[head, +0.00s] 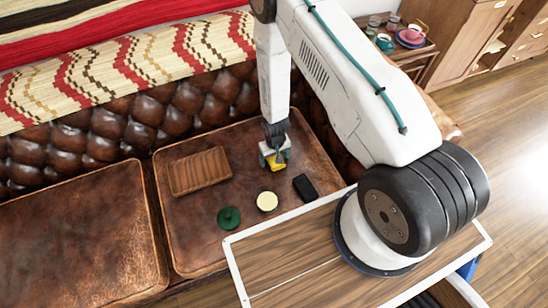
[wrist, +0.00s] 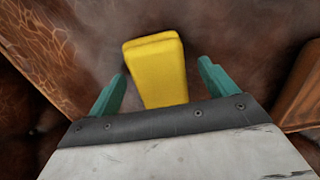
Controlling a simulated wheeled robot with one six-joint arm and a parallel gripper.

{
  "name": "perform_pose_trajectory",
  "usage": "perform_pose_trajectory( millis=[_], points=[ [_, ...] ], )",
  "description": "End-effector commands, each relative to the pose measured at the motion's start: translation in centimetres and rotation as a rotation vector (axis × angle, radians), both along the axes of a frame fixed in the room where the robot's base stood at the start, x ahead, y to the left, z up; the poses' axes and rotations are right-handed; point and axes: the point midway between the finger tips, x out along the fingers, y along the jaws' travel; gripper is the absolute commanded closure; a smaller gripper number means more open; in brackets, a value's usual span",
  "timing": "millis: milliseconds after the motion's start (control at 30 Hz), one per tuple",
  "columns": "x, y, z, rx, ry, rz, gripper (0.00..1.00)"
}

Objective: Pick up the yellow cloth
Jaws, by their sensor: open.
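The yellow cloth (head: 276,164) lies on the right seat cushion of the brown leather sofa, directly at my gripper (head: 274,156). In the wrist view the cloth (wrist: 157,70) looks like a folded, thick block, and its near end is hidden behind the gripper body. My gripper (wrist: 161,85) is open, with one teal finger on each side of the cloth. There is a visible gap between each fingertip and the cloth. I cannot tell how high the fingers are above the seat.
On the same cushion are a wooden tray (head: 200,171), a dark green round object (head: 229,217), a cream round object (head: 267,201) and a black block (head: 305,187). The left cushion (head: 75,240) is bare. A side table (head: 412,54) with cups stands behind right.

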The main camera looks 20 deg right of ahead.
Motion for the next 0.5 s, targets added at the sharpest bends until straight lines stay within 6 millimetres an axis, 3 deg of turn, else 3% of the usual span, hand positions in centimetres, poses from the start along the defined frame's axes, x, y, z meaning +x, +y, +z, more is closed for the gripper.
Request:
perform_pose_trajectory(
  millis=[200, 367, 500],
  points=[
    [0.02, 0.01, -0.05, 0.000, -0.001, 0.000, 0.15],
    [0.01, 0.00, -0.04, 0.000, 0.000, 0.000, 0.60],
    [0.01, 0.01, -0.04, 0.000, 0.000, 0.000, 0.64]
  ],
)
